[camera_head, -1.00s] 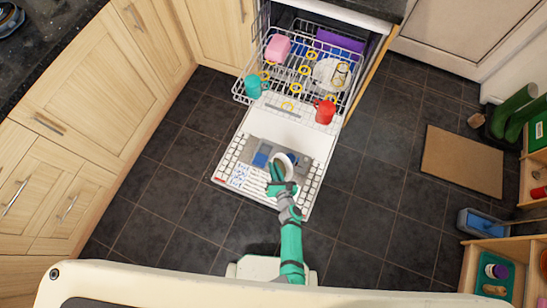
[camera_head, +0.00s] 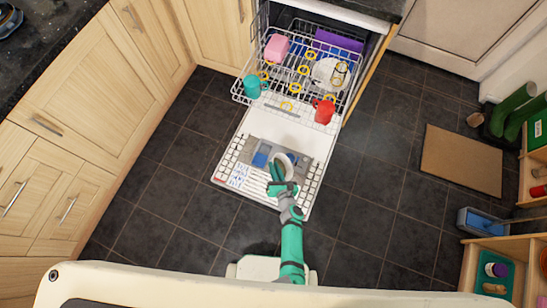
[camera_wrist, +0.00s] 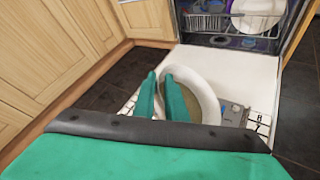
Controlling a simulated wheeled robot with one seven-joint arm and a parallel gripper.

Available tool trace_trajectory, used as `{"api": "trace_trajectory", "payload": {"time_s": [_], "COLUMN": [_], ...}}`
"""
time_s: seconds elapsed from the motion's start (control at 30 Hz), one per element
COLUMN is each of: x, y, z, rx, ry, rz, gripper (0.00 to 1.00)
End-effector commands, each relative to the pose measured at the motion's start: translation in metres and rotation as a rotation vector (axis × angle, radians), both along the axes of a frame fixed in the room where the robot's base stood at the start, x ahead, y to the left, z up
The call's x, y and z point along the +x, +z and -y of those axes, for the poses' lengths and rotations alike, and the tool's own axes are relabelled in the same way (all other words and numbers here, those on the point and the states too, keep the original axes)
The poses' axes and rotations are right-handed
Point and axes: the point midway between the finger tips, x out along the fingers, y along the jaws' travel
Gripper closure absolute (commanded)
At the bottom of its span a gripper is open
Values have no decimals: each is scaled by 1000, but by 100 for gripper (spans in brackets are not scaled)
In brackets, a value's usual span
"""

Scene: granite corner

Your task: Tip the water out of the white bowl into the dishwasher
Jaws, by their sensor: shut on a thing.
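My gripper (camera_head: 277,178) is shut on the rim of the white bowl (camera_head: 290,165), above the lowered dishwasher door (camera_head: 312,148). In the wrist view the two green fingers (camera_wrist: 172,92) pinch the near left part of the bowl's rim (camera_wrist: 207,88). The bowl looks tilted, its white rim curving away to the right. Its inside looks grey-beige between and beside the fingers; I cannot tell whether water is in it.
The rack holds a teal cup (camera_head: 252,86), a red mug (camera_head: 324,112), a pink item (camera_head: 277,47) and a pale plate (camera_head: 325,73). Wooden cabinets (camera_head: 75,150) stand left. A brown mat (camera_head: 462,160) and wooden shelving (camera_head: 490,255) lie right. Dark floor tiles around the door are clear.

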Motion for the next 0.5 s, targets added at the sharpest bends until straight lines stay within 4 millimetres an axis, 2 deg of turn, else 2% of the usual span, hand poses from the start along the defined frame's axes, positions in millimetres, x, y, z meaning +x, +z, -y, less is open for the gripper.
{"api": "trace_trajectory", "payload": {"time_s": [0.5], "x": [1], "y": [3], "z": [4], "rx": [78], "ry": [0], "rz": [-16], "gripper": [100]}}
